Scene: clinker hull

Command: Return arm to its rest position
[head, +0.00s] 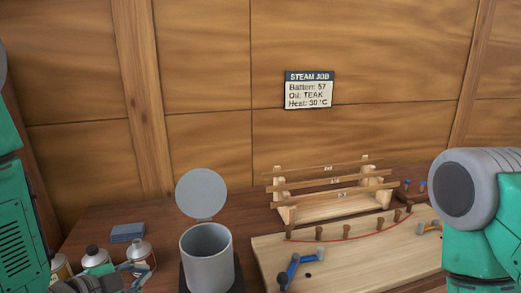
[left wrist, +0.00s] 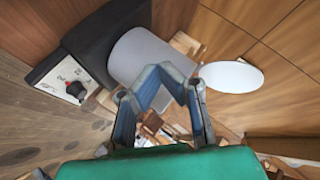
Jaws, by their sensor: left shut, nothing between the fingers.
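My left gripper (left wrist: 172,74) shows in the left wrist view with its blue-padded fingers drawn together and nothing held between them. In that view the grey cylindrical pot (left wrist: 145,55) and its round pale lid (left wrist: 231,77) lie beyond the fingers. In the head view, grey parts low at the left, in front of the bottles, look like my left wrist and gripper; the fingertips are hard to make out there. My right arm (head: 480,215) shows at the right edge, and its gripper is out of view.
The pot (head: 207,257) stands with its lid (head: 201,193) raised. Bottles (head: 140,254) and a blue block (head: 128,232) stand left of it. A wooden rack (head: 285,214) with battens stands behind a pegged board (head: 350,265) with blue-handled clamps (head: 293,268). A sign (head: 308,90) hangs on the wall.

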